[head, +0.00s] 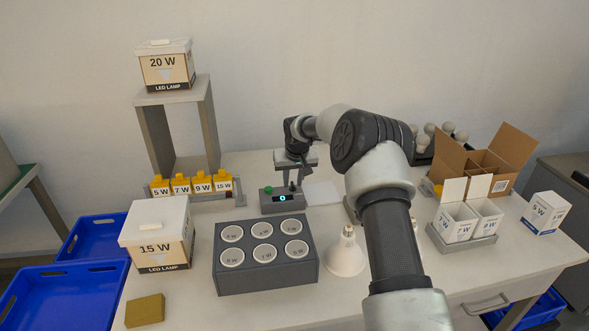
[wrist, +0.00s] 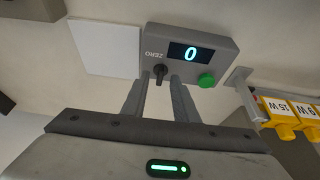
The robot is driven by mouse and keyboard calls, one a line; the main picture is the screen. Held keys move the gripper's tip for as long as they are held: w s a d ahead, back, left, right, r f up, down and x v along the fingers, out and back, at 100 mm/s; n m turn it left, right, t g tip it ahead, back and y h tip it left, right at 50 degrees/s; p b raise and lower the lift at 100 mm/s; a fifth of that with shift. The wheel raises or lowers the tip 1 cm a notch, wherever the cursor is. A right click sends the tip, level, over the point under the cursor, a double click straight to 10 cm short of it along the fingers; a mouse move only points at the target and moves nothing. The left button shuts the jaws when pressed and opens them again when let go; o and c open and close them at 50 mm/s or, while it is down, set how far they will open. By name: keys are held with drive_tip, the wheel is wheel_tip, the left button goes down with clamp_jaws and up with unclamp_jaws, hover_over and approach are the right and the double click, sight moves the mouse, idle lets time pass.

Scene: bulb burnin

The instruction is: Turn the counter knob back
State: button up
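The counter (wrist: 215,70) is a grey box with a lit display reading 0, a green button (wrist: 206,80) and a small black knob (wrist: 160,72) beside the word ZERO. In the head view the counter (head: 270,207) stands toward the back of the table, its green button (head: 269,190) at the left. My gripper (wrist: 161,82) is open, one finger on each side of the knob in the wrist view, with a gap visible between them and the knob. In the head view my gripper (head: 294,180) is just above the counter; the knob is hard to make out there.
A grey block with several round sockets (head: 220,277) and a reflector bulb (head: 346,255) stand in front of the counter. Yellow labelled blocks (head: 181,184) sit left of it. A white plate (head: 320,193) lies beside it. Boxes (head: 458,222) stand at right.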

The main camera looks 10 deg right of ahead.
drive_tip(key=v, duration=1.6)
drive_tip(key=shift+s+r+p, duration=0.25)
drive_tip(key=shift+r+p, duration=0.1)
drive_tip(key=shift+p, duration=0.05)
drive_tip(key=shift+r, duration=0.1)
